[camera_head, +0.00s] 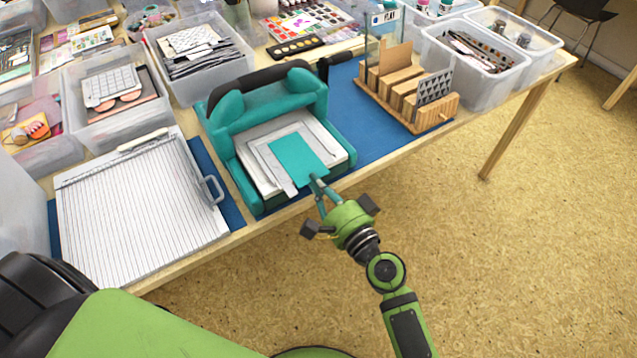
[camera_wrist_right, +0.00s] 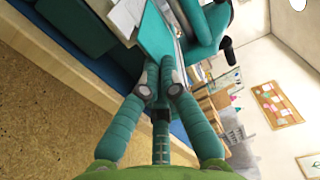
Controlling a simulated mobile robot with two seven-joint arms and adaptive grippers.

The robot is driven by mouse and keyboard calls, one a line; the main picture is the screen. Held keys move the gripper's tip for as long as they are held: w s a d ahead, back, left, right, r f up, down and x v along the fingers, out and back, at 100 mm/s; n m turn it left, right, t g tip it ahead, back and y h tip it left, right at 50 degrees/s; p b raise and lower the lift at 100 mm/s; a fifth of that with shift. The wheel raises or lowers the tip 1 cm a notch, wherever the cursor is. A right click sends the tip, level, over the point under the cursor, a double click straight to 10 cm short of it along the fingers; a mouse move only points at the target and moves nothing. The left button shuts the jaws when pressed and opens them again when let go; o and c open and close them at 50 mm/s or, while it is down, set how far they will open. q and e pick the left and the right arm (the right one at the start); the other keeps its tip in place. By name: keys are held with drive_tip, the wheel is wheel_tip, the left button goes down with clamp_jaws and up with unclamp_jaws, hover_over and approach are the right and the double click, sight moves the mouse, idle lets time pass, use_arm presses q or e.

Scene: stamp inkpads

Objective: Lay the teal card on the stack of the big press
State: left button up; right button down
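The teal card (camera_head: 297,158) is over the stack of white and grey sheets (camera_head: 259,158) in the big teal press (camera_head: 266,106). My right gripper (camera_head: 317,184) reaches in from the front and is shut on the card's near edge. In the right wrist view the card (camera_wrist_right: 157,38) extends from between the fingertips (camera_wrist_right: 159,76). I cannot tell whether the card's far part touches the stack. The card hides part of the stack. My left gripper is not in view.
A paper trimmer (camera_head: 140,210) lies left of the press. A wooden rack (camera_head: 425,122) with cards and blocks stands to its right on the blue mat (camera_head: 382,138). Clear bins crowd the table's back and left. The floor in front is clear.

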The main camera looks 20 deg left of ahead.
drive_tip(key=c, duration=1.4)
unclamp_jaws()
drive_tip(key=shift+o, duration=0.2)
drive_tip(key=shift+f, duration=0.1)
drive_tip(key=shift+v, duration=2.55)
